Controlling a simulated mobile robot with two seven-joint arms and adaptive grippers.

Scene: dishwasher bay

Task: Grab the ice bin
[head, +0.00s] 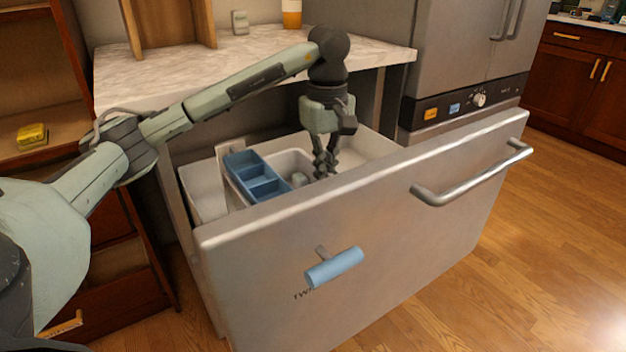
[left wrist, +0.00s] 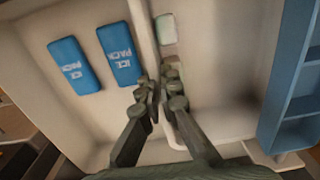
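The ice bin (head: 293,158) is a pale open box with a rounded rim inside the pulled-out steel drawer (head: 345,215). A small whitish thing lies in it; it also shows in the left wrist view (left wrist: 167,29). My left gripper (head: 325,168) points down into the drawer at the bin's right wall. In the left wrist view my fingers (left wrist: 162,86) lie close on either side of this pale wall and appear shut on it. The lower part of the wall is hidden by my fingers. My right gripper is not in view.
A blue divided tray (head: 257,177) stands left of the bin. Two blue ice packs (left wrist: 120,54) lie across the wall from it. The drawer front has a steel handle (head: 470,178) and a light blue bar (head: 335,268). A marble counter (head: 180,73) overhangs behind.

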